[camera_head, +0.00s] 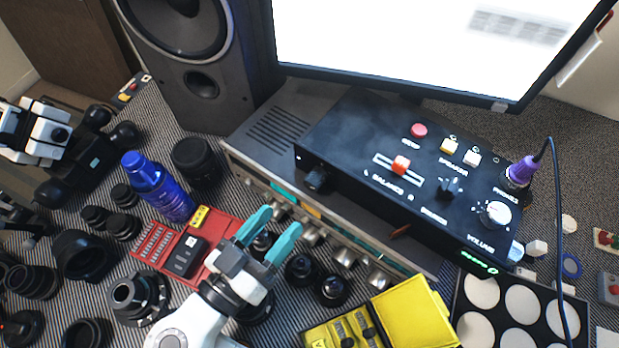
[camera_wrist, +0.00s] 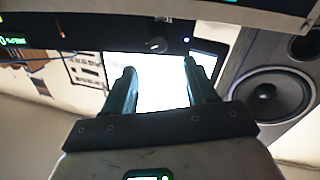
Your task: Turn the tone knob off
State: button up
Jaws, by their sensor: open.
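I cannot read a tone label on any control. A black knob (camera_head: 316,178) sits at the left end of the black control box (camera_head: 345,130). Another black knob (camera_head: 448,187) and a white-faced volume knob (camera_head: 494,214) are on its top panel. A row of silver knobs (camera_head: 346,256) runs along the front of the amplifier under the box. My gripper (camera_head: 282,218) is open and empty, its teal fingers apart in front of the amplifier. In the wrist view my gripper (camera_wrist: 160,66) points toward a dark front with a small round knob (camera_wrist: 155,44).
A yellow case (camera_head: 415,315), a red tool tray (camera_head: 155,240) and several black lens parts lie in front. The speaker (camera_head: 195,70) and bright monitor (camera_head: 420,40) stand behind. A cable (camera_head: 556,230) hangs at right.

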aim_at(309, 186)
jog(key=p+x, duration=0.2)
jog(key=x, duration=0.6)
jog(key=shift+w+d, duration=0.25)
jog(key=c, duration=1.1)
jog(key=shift+o, duration=0.2)
jog(key=shift+n, duration=0.3)
jog(key=n, duration=0.5)
jog(key=n+p, duration=0.1)
jog(key=n, duration=0.5)
jog(key=shift+a+p, duration=0.1)
jog(key=shift+p, duration=0.2)
jog(key=shift+f+n, duration=0.1)
jog(key=shift+n, duration=0.2)
